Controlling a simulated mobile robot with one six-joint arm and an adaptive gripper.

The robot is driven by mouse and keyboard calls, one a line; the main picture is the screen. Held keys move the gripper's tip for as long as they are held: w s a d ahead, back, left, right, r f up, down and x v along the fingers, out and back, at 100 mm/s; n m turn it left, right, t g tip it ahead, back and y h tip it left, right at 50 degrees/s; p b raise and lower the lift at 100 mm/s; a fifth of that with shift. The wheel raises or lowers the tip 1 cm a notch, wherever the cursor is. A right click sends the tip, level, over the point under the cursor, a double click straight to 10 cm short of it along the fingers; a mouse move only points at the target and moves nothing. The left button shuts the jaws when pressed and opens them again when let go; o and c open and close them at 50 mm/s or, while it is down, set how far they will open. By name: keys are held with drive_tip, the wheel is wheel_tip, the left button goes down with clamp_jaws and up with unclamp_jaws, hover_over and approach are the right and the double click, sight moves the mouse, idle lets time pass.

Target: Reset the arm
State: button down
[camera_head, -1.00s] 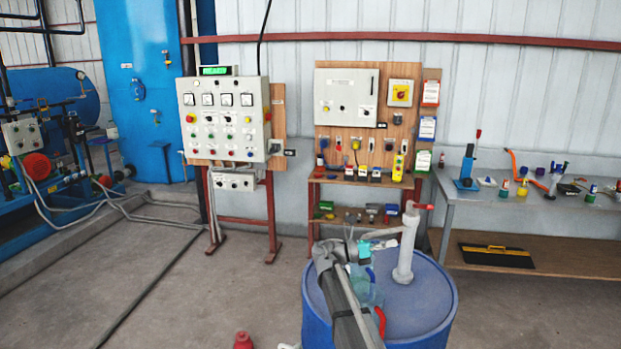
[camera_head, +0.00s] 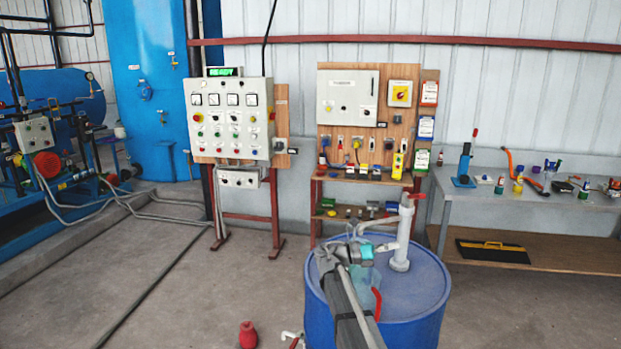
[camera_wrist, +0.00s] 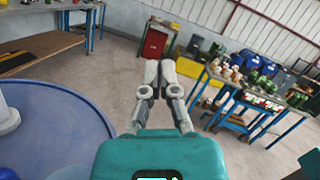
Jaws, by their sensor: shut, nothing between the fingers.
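In the wrist view my gripper (camera_wrist: 160,72) has its two grey fingers together, with nothing between them. It points out over open floor, beside the blue drum (camera_wrist: 55,120). In the head view my grey arm reaches up from the bottom edge in front of the blue drum (camera_head: 425,285). The teal part of my gripper shows near the drum's top there, but its fingertips are not clear. I cannot tell from this view how far my arm is from the drum.
A grey hand pump (camera_head: 403,235) with a red handle stands on the drum. A control panel (camera_head: 230,120) and a wooden tool board (camera_head: 350,130) stand behind. A workbench (camera_head: 540,200) is at right. A red object (camera_head: 248,335) sits on the floor. Floor at left is mostly clear.

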drive_tip(key=s+d+f+m+y, duration=0.4)
drive_tip(key=s+f+m+y, duration=0.5)
drive_tip(key=s+f, duration=0.45)
drive_tip(key=s+a+f+m+y, duration=0.9)
drive_tip(key=s+a+m+y, duration=0.1)
drive_tip(key=m, duration=0.3)
drive_tip(key=shift+s+f+t+y, duration=0.15)
drive_tip(key=shift+s+t+y, duration=0.25)
drive_tip(key=shift+y, duration=0.4)
